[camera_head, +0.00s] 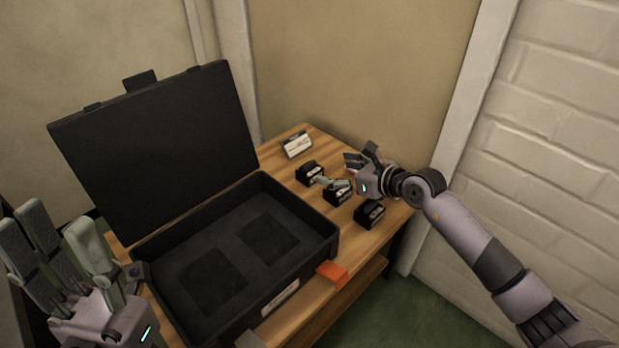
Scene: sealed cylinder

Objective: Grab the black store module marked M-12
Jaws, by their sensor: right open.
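Three small black modules with pale labels stand in a row on the wooden table: a far one (308,171), a middle one (338,197) and a near one (369,215). Their label text is too small to read, so I cannot tell which is M-12. My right gripper (336,172) is open and empty beside the far and middle modules. One finger partly covers the space between them; contact cannot be told. My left gripper (58,222) is at the lower left beside the case, fingers spread, holding nothing visible.
A large open black case (318,226) with two dark recesses fills the left of the table (307,315). An orange tab (331,273) sits at its near right corner. A white card (297,144) stands behind the modules. Walls close off the back and right.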

